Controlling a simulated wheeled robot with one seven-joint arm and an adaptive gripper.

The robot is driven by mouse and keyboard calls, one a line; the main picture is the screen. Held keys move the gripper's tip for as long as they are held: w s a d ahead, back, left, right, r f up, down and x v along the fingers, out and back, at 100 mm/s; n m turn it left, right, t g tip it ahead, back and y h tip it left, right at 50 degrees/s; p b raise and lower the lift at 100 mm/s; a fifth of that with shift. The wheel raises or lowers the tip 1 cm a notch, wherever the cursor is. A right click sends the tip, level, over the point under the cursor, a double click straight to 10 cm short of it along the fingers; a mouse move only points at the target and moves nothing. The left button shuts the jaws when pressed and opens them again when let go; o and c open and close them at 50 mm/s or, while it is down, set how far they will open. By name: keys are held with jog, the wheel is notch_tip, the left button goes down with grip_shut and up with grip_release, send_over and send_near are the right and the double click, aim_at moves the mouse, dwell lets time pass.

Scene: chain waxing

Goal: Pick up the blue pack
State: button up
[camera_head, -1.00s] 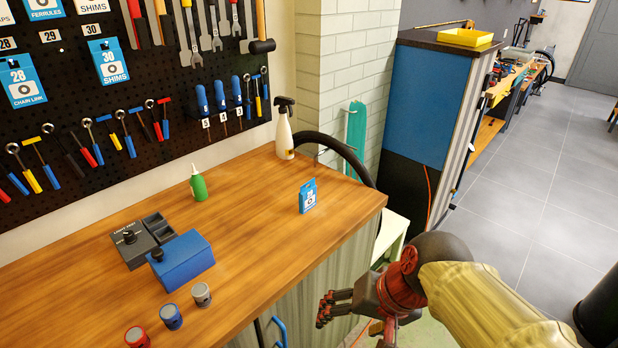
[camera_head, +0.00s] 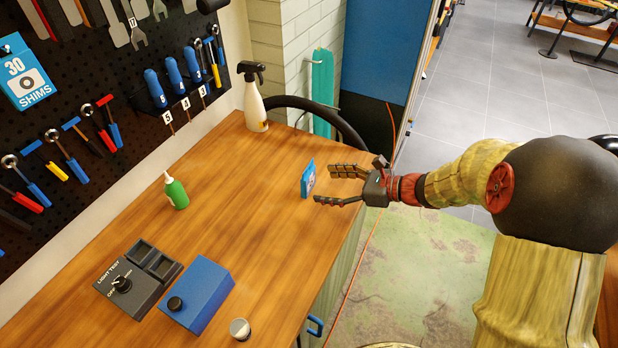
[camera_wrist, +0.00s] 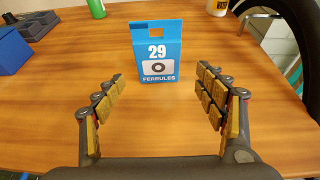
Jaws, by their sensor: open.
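The blue pack (camera_head: 308,179) stands upright on the wooden workbench near its right edge. In the wrist view the blue pack (camera_wrist: 156,52) faces me, marked "29 FERRULES", with a hanging tab at its top. My gripper (camera_head: 328,185) is open and empty at the right of the pack, over the bench edge. In the wrist view my gripper's fingers (camera_wrist: 158,98) are spread wide, and the pack stands ahead of the fingertips, roughly centred between them and apart from both.
A white spray bottle (camera_head: 254,98) and green bottle (camera_head: 176,193) stand farther back on the bench (camera_head: 262,215). A blue box (camera_head: 198,294) and dark light-test box (camera_head: 139,280) sit at front left. Bench around the pack is clear. A tool pegboard (camera_head: 95,60) is behind.

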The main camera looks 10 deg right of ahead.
aim_at(311, 183)
jog(key=b+x, duration=0.2)
jog(key=x, duration=0.3)
jog(key=shift+w+a, duration=0.1)
jog(key=shift+a, duration=0.3)
